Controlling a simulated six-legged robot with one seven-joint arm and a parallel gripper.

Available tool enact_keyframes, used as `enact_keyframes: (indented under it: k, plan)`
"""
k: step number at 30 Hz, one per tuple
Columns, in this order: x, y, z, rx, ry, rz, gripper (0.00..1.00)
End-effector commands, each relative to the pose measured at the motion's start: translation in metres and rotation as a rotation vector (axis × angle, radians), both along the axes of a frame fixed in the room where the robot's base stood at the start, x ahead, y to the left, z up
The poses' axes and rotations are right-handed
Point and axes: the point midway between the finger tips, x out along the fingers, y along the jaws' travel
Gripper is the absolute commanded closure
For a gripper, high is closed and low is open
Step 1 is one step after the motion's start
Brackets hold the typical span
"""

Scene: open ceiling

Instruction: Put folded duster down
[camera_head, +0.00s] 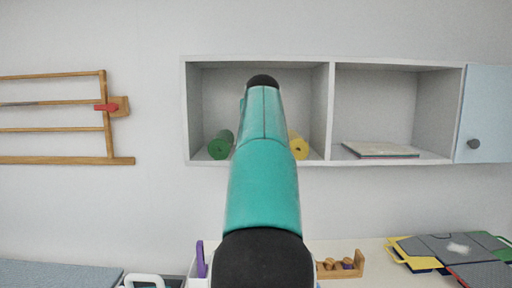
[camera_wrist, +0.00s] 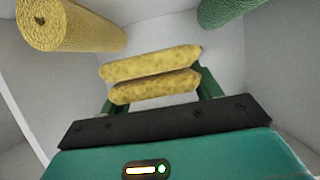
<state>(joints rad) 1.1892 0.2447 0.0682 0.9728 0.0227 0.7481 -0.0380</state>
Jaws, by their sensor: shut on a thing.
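The folded duster (camera_wrist: 150,63) is yellow and speckled, showing as two thick layers, one over the other. In the wrist view it lies between the green fingers of my gripper (camera_wrist: 157,85), which is shut on it. Pale shelf surfaces surround it; I cannot tell whether it touches one. In the head view my teal arm reaches up in front of the left shelf compartment and hides both gripper and duster.
The left compartment of the wall shelf (camera_head: 258,60) holds a green roll (camera_head: 220,146) and a yellow roll (camera_head: 299,147); they flank the duster in the wrist view. The right compartment holds a flat stack (camera_head: 379,150). Below is a table with a wooden holder (camera_head: 342,268).

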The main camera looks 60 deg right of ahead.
Motion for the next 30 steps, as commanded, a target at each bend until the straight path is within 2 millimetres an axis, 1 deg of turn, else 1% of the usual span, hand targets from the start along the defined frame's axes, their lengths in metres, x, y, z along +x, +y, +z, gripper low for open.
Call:
enact_keyframes:
  k: [1, 3, 6, 9, 11, 17, 21, 24, 30]
  plan:
    - [0.008, -0.011, -0.006, 0.002, 0.0, 0.001, 0.59]
    - [0.016, -0.022, -0.015, 0.002, 0.0, 0.001, 0.59]
    - [0.025, -0.033, -0.035, 0.004, 0.001, 0.001, 0.59]
    - [0.033, -0.044, -0.049, 0.002, 0.0, 0.0, 0.59]
    - [0.036, -0.048, -0.054, 0.0, -0.001, 0.0, 0.59]
    - [0.044, -0.058, -0.07, 0.001, 0.0, 0.0, 0.59]
    - [0.042, -0.058, -0.09, 0.003, 0.0, -0.002, 0.59]
    - [0.043, -0.057, -0.098, 0.001, 0.0, 0.0, 0.59]
    - [0.043, -0.057, -0.098, -0.001, 0.0, 0.0, 0.59]
